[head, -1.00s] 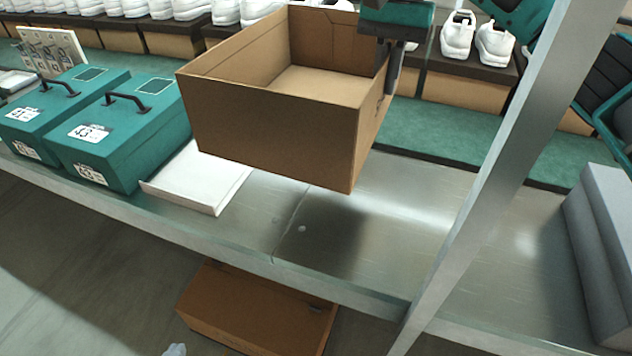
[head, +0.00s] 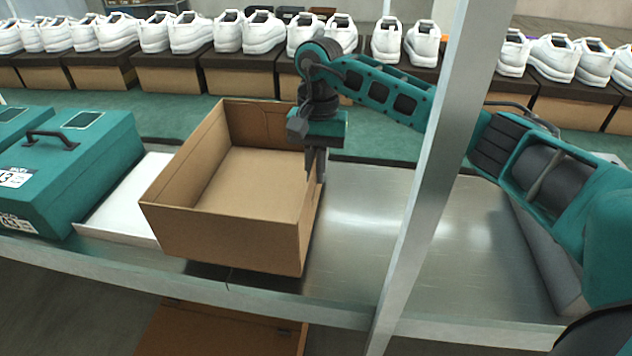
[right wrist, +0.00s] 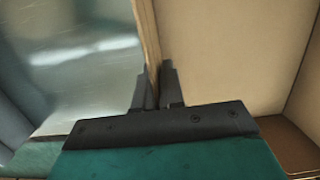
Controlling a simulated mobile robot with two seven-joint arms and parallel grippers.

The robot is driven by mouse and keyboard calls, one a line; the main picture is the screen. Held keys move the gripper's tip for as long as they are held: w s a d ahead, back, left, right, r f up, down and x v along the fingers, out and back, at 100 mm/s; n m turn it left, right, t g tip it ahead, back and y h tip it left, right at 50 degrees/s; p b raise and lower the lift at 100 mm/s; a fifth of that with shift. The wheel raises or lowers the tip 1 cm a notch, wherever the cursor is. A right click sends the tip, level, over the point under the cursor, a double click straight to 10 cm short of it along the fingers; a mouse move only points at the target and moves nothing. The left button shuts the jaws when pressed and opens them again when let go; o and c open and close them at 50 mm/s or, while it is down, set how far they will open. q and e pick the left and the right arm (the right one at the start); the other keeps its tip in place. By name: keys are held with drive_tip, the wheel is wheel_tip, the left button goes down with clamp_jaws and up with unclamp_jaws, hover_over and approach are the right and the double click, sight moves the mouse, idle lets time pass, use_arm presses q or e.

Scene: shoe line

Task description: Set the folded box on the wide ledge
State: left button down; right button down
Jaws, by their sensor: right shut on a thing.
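The folded box (head: 225,235), an open-topped brown cardboard box, is upright at the metal ledge (head: 375,200), near its front edge. It is empty inside. My right gripper (head: 316,170) is shut on the box's right wall from above. The right wrist view shows the wall (right wrist: 150,50) between the two fingers (right wrist: 158,90), with the box's inside to the right and the metal surface to the left. A dark shadow shows under the front of the box; I cannot tell whether it touches the ledge. My left gripper is not in view.
Teal cases (head: 85,165) and a white panel (head: 130,200) lie left of the box. A slanted metal post (head: 430,170) stands to the right. Shoes on boxes (head: 165,65) line the back. Another brown box (head: 225,330) is below. Bare metal lies right of the box.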

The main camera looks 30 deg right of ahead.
drive_tip(key=shift+f, duration=1.7)
drive_tip(key=shift+f+b, duration=0.25)
drive_tip(key=shift+b, duration=0.05)
drive_tip(key=c, duration=1.2)
unclamp_jaws()
drive_tip(key=shift+r, duration=0.1)
drive_tip(key=shift+c, duration=0.2)
drive_tip(key=r, duration=0.4)
drive_tip(key=w+r, duration=0.1)
drive_tip(key=r, duration=0.3)
drive_tip(key=d+r+p, duration=0.1)
drive_tip(key=r, duration=0.3)
drive_tip(key=shift+w+r, duration=0.1)
drive_tip(key=shift+w, duration=0.1)
